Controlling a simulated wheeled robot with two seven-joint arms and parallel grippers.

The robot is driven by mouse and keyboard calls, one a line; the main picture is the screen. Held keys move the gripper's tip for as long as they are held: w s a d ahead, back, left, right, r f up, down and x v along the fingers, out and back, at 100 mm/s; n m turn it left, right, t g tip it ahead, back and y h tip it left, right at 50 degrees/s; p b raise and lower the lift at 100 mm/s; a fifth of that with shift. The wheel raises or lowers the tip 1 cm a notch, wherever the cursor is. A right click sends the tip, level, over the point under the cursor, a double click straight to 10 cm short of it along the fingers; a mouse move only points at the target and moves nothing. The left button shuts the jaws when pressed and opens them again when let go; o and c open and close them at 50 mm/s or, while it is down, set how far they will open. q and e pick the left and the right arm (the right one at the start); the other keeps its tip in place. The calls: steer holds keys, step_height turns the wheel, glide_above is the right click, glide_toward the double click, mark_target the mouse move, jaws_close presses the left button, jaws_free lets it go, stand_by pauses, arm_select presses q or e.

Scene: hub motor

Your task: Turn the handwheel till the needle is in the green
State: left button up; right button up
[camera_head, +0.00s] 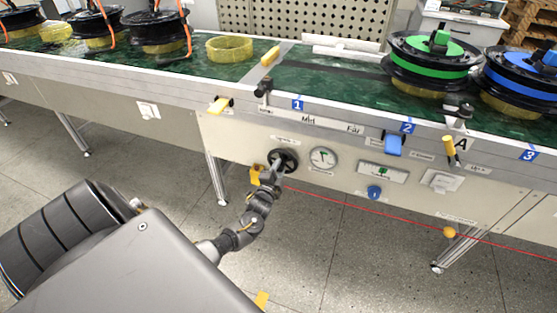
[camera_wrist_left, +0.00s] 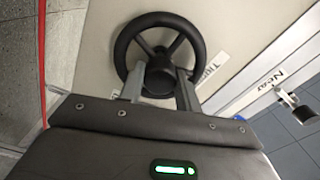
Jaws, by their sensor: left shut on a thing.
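The black handwheel (camera_head: 284,160) is on the front panel of the bench, left of a round white dial (camera_head: 323,157). The dial's needle and any green zone are too small to read surely. My left gripper (camera_head: 276,171) is at the handwheel, shut on it. In the left wrist view the handwheel (camera_wrist_left: 159,22) shows its rim and spokes, and my left gripper's fingers (camera_wrist_left: 158,82) reach to its hub area from below, one on each side. My right gripper is not in view.
The panel also carries a second meter (camera_head: 383,172), a blue knob (camera_head: 374,192), a blue lever (camera_head: 393,145) and yellow handles. Reels stand on the green belt (camera_head: 330,80) above. The floor (camera_head: 320,270) below is clear.

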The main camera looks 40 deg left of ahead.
arm_select(q)
steer(key=shift+r+m+p, duration=0.1)
steer(key=shift+m+p, duration=0.4)
steer(key=shift+m, duration=0.7)
steer(key=shift+m+p, duration=0.4)
steer(key=shift+m, duration=0.7)
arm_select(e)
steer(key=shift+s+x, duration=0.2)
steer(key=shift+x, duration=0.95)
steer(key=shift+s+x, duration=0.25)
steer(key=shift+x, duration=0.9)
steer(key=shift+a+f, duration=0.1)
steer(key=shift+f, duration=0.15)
arm_select(q)
steer(key=o, duration=1)
steer(key=shift+c, duration=0.2)
